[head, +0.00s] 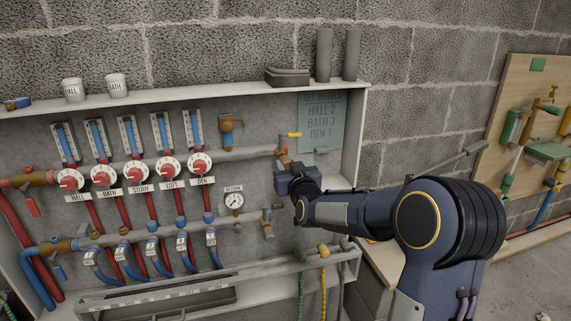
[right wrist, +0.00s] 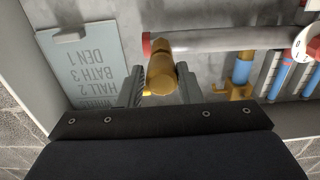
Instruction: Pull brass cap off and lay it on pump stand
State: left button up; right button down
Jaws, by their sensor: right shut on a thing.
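The brass cap (right wrist: 161,76) sits between the two fingers of my right gripper (right wrist: 160,88) in the right wrist view. It is in line with the brass fitting at the right end of the upper grey pipe (right wrist: 215,39); I see no clear gap between them. My left gripper is out of view.
The box's right wall (head: 354,145) stands close by.

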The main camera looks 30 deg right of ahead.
jog(key=b+v, duration=0.1)
jog(key=v, duration=0.5)
dwell(1.1)
dwell(0.4)
